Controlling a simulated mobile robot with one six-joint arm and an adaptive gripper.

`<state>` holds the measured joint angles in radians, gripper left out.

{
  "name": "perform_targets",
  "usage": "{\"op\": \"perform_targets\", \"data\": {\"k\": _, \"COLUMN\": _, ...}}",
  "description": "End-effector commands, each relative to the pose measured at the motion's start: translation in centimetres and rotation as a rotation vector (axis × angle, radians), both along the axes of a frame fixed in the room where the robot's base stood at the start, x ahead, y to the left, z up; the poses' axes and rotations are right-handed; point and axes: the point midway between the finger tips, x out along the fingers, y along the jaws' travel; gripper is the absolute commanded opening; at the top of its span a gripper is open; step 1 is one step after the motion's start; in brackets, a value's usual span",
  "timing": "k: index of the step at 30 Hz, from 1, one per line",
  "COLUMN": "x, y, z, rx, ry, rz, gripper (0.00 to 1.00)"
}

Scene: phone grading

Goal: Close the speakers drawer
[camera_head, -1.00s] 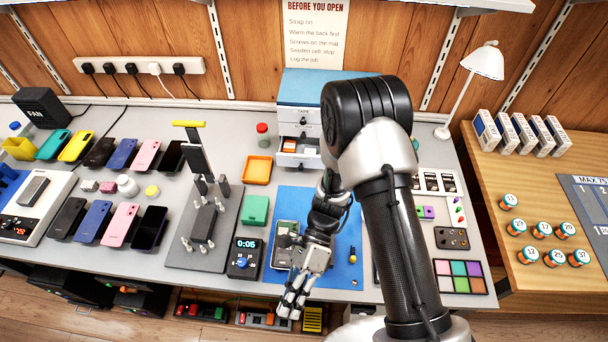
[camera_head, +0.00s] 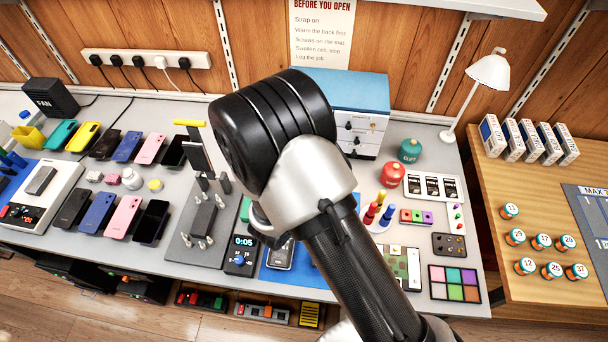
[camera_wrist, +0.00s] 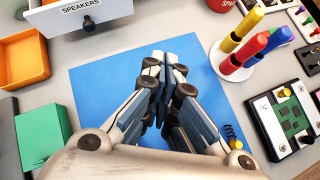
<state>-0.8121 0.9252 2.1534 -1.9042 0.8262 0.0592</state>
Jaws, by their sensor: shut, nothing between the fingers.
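The white drawer cabinet with a blue top (camera_head: 358,92) shows in the head view. My arm hides its lower left part, the speakers drawer and my gripper there.
An orange tray (camera_wrist: 22,60) and a green box (camera_wrist: 42,133) lie to the left. A stand with red, yellow and blue screwdrivers (camera_wrist: 238,62) and a green circuit board (camera_wrist: 288,118) are to the right.

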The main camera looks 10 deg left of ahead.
Motion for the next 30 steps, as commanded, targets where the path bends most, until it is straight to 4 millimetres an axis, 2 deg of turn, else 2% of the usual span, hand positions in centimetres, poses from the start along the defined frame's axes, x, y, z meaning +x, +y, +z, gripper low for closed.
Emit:
{"op": "perform_targets", "data": {"k": 1, "x": -0.2, "y": 2.3, "z": 0.1, "rx": -0.024, "ry": 0.018, "rz": 0.129, "gripper": 0.00}}
{"op": "perform_targets", "data": {"k": 3, "x": -0.6, "y": 4.7, "z": 0.1, "rx": -0.055, "ry": 0.035, "rz": 0.275, "gripper": 0.00}}
{"op": "perform_targets", "data": {"k": 6, "x": -1.1, "y": 7.0, "z": 0.0, "rx": -0.084, "ry": 0.048, "rz": 0.407, "gripper": 0.00}}
{"op": "perform_targets", "data": {"k": 8, "x": -1.2, "y": 7.6, "z": -0.1, "rx": -0.093, "ry": 0.052, "rz": 0.446, "gripper": 0.00}}
{"op": "perform_targets", "data": {"k": 14, "x": 0.0, "y": 7.9, "z": -1.4, "rx": -0.098, "ry": 0.053, "rz": 0.465, "gripper": 0.00}}
{"op": "perform_targets", "data": {"k": 26, "x": 6.0, "y": 7.7, "z": -7.2, "rx": -0.096, "ry": 0.052, "rz": 0.460, "gripper": 0.00}}
{"op": "perform_targets", "data": {"k": 30, "x": 8.3, "y": 7.8, "z": -6.8, "rx": -0.094, "ry": 0.050, "rz": 0.460, "gripper": 0.00}}
